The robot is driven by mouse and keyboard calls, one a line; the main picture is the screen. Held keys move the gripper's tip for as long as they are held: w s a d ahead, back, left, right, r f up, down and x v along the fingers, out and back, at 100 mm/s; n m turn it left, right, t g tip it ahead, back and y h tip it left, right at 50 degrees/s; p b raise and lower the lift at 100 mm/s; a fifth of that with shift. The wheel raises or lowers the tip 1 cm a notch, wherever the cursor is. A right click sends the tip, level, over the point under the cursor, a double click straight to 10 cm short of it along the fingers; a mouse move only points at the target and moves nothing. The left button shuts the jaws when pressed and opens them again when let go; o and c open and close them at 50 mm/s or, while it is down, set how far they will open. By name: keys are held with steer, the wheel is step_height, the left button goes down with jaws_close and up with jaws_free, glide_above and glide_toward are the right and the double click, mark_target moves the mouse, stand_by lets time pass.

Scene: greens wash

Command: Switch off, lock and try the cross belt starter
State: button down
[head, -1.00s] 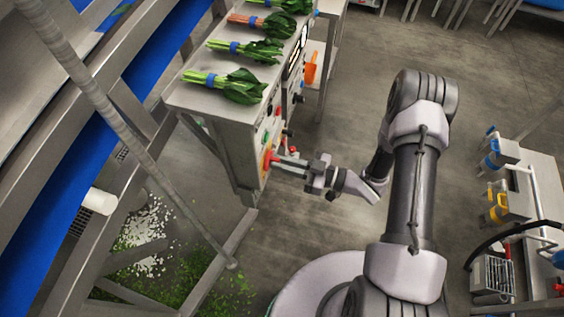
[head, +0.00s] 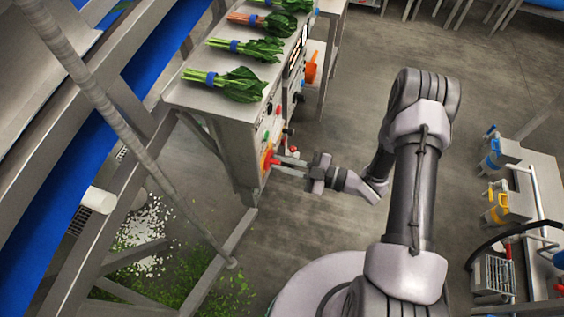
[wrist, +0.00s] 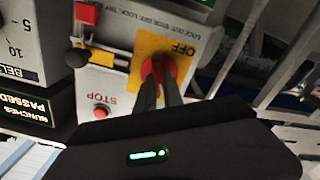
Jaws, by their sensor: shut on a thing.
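In the head view the red handle (head: 266,159) shows at the near end of the panel. My gripper (wrist: 158,72) is shut on this handle, with both dark fingertips at it. In the head view my gripper (head: 274,161) reaches the panel from the right. The fingers partly hide the handle, so its exact pointing is hard to tell. A red STOP button (wrist: 101,112) is beside the plate. No padlock is clear at the handle.
Several banded bunches of greens (head: 232,84) lie on the panel's top. A black knob (wrist: 76,58) and a red block (wrist: 87,13) sit near the handle. A side bench (head: 540,190) at right holds blue and yellow items. Floor between is clear.

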steer(key=n+b, duration=0.1)
steer(key=n, duration=0.3)
steer(key=n+b, duration=0.1)
steer(key=n, duration=0.3)
steer(key=n+b, duration=0.1)
steer(key=n, duration=0.2)
steer(key=shift+s+f+n, duration=0.1)
steer(key=shift+f+n, duration=0.15)
steer(key=shift+n, duration=0.15)
stand_by(0.4)
steer(key=c, duration=1.5)
jaws_free()
steer(key=p+v, duration=0.4)
steer(key=v, duration=1.3)
steer(key=shift+s+d+r, duration=0.1)
steer(key=shift+d, duration=0.1)
